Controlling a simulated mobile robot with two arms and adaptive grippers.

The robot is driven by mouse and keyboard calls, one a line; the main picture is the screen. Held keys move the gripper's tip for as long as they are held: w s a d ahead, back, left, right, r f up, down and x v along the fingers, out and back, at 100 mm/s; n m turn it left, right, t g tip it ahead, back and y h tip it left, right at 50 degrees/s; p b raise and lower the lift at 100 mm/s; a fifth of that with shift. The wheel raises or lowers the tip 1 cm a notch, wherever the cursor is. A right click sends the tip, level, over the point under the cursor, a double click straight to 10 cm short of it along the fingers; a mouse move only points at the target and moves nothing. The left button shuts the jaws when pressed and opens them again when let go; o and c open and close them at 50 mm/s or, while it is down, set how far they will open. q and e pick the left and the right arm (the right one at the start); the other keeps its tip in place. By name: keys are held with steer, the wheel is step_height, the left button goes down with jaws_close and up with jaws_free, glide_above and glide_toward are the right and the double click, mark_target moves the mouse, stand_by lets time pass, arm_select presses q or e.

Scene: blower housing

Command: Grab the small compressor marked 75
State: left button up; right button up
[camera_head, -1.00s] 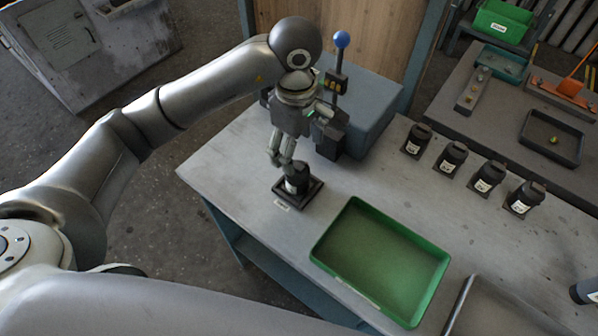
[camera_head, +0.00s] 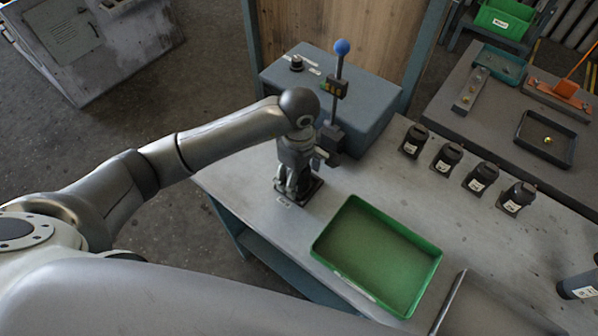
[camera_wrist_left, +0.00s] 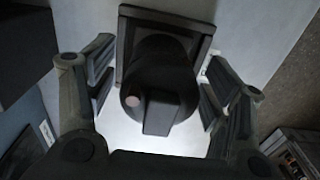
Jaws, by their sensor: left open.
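A small black compressor (camera_wrist_left: 165,72) stands in a dark square holder (camera_wrist_left: 126,35) at the left end of the grey table; its mark is not readable. My left gripper (camera_head: 292,190) is over it, pointing down. In the left wrist view the open fingers (camera_wrist_left: 158,95) stand on both sides of the compressor, with light gaps between. In the head view the gripper largely hides this compressor. Several similar black compressors with white labels stand in a row at the right, one of them the nearest (camera_head: 515,198); their marks are too small to read. My right gripper is not in view.
A green tray (camera_head: 432,268) lies empty right of the holder. A blue-grey box (camera_head: 370,108) and a post with a blue ball (camera_head: 341,47) stand just behind the gripper. Another dark labelled cylinder (camera_head: 577,287) is at the right edge. The table between tray and row is clear.

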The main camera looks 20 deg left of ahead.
arm_select(q)
steer(key=c, duration=1.4)
steer(key=shift+w, duration=0.1)
steer(key=shift+c, duration=0.7)
steer(key=shift+r, duration=0.15)
